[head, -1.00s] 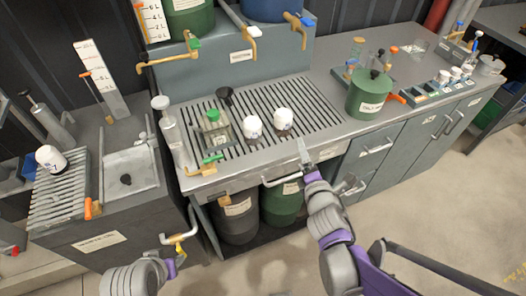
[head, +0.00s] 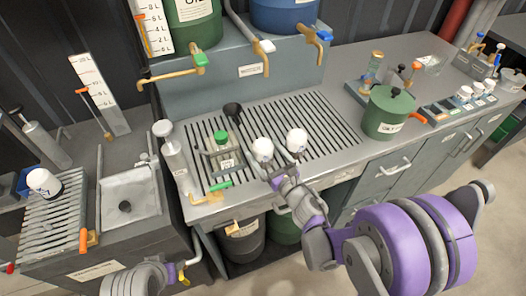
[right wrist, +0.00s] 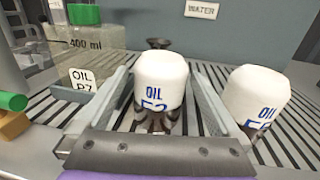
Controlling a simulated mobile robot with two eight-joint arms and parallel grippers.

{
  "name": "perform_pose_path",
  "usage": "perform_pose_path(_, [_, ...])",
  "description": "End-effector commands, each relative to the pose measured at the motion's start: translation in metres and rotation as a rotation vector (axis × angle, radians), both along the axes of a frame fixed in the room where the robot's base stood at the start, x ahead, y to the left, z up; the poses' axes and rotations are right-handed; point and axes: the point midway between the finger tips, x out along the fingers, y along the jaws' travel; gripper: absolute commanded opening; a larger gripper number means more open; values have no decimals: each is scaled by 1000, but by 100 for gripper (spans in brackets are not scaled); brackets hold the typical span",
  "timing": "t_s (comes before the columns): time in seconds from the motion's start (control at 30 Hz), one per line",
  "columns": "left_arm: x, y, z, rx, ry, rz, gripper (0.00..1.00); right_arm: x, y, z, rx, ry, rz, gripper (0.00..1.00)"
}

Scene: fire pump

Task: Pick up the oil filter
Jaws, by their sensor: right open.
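Two white-capped oil filters with dark lower parts stand upright on the slatted grate: a left one (head: 263,149) and a right one (head: 297,140). My right gripper (head: 276,168) is open at the left filter. In the right wrist view its two fingers (right wrist: 160,78) lie on either side of that filter (right wrist: 160,78), whose blue "OIL" label is partly hidden low down. Gaps show beside the white cap. The right filter (right wrist: 258,98) stands just outside the right finger. My left arm shows at the bottom of the head view, but its gripper cannot be made out.
A clear container with a green cap (head: 221,137) and a black funnel (head: 233,110) stand left of the filters. A green can (head: 388,112) stands to the right. Another white-capped filter (head: 44,182) is on the left rack. The grate's right part is clear.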

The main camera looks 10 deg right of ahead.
Motion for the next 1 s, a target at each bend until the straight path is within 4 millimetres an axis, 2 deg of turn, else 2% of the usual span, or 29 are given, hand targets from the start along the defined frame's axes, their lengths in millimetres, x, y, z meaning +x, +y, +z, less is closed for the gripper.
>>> perform_pose_path(0.3, [2,0,9,0,-3,0,50,41,14,0,1,1,-1,100])
perform_pose_path(0.53, [1,0,8,0,-3,0,50,43,14,-1,0,2,-2,98])
perform_pose_path(1.0, [1,0,8,0,-3,0,50,43,14,0,0,2,-3,14])
